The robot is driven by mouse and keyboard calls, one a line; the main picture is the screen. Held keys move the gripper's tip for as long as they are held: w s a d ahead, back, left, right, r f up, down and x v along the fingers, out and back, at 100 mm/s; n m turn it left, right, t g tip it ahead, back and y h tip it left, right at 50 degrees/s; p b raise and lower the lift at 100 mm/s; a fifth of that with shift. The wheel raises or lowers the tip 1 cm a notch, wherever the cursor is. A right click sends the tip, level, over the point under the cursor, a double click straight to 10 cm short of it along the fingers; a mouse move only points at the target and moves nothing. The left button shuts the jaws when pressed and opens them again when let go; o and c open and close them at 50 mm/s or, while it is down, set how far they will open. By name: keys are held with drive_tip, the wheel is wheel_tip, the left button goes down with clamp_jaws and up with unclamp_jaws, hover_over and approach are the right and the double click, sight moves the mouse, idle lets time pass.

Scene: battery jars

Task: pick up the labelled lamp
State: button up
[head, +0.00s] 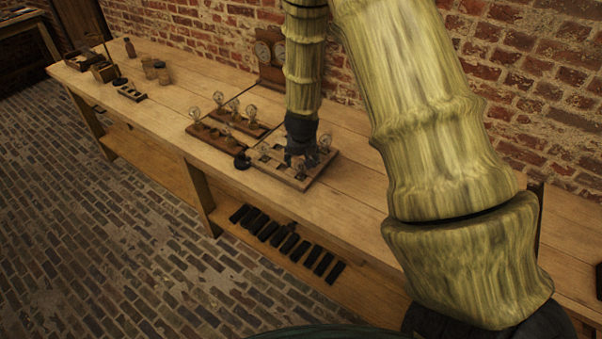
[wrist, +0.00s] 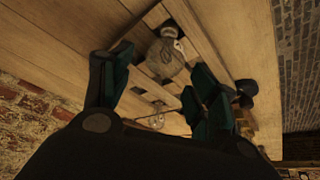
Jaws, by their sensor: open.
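My gripper (head: 299,157) points down over a pale wooden rack (head: 287,179) with square holes on the bench. In the wrist view its two dark fingers stand apart, and my gripper (wrist: 155,82) is open and empty. A glass lamp (wrist: 165,58) shows between and beyond the fingertips, with a small pale patch at its side that may be a label; I cannot read it. Another, smaller glass lamp (wrist: 157,121) shows lower between the fingers. In the head view a lamp (head: 325,142) shows just right of my gripper, and another lamp (head: 264,149) to its left.
Brown boards (head: 203,137) with several lamps lie left of the rack. A round black object (head: 242,161) sits near the bench's front edge. A wooden instrument with dials (head: 270,50) stands by the brick wall.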

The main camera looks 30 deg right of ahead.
sight(301, 164)
drive_tip(key=shift+p+x, duration=0.95)
drive_tip(key=shift+x, duration=1.5)
drive_tip(key=shift+a, duration=0.15)
drive_tip(key=c, duration=0.9)
